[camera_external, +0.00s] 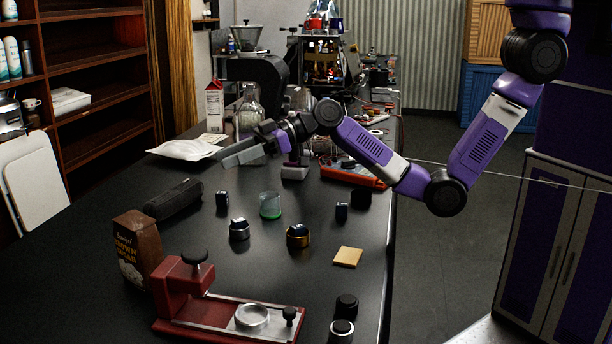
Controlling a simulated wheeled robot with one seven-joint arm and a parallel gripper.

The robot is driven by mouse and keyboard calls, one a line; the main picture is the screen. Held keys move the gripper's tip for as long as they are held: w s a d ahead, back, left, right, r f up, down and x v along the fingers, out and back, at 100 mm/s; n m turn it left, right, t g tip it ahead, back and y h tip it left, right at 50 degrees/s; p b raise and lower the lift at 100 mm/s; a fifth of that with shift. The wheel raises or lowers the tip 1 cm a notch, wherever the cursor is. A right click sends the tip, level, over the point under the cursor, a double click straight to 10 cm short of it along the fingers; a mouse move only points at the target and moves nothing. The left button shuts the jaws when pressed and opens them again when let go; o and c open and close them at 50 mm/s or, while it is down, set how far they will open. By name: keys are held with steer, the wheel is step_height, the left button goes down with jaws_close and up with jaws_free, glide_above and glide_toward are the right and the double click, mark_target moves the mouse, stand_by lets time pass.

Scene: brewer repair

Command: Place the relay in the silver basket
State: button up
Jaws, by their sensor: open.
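Two small dark blue blocks stand on the black table, and either may be the relay: one on the left (222,200) and one on the right (341,211). A round silver cup (239,232), which looks like the silver basket, stands in the middle of the table with something dark at its top. A similar gold cup (298,238) stands to its right. My gripper (241,153) is open, with its fingers pointing left above the far part of the table. It appears empty and apart from the blocks and cups.
A green-tinted glass (270,206) stands between the blocks. A black cylinder (173,199), a brown sugar bag (137,250) and a red press-like device (225,310) are at left and front. A yellow square (348,257) lies at right. A red-cartoned bottle area crowds the back.

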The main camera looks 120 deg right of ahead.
steer(key=s+a+f, duration=0.3)
steer(key=s+a, duration=0.8)
steer(key=s, duration=0.3)
steer(key=s+a+f+n+y, duration=0.1)
steer(key=s+a+f, duration=0.2)
steer(key=s+a, duration=0.9)
steer(key=s+a+f+n+y, duration=0.1)
steer(key=s+a+f, duration=0.2)
steer(key=s+a, duration=0.9)
steer(key=s, duration=0.4)
steer(key=shift+a+f, duration=0.25)
steer(key=shift+f, duration=0.15)
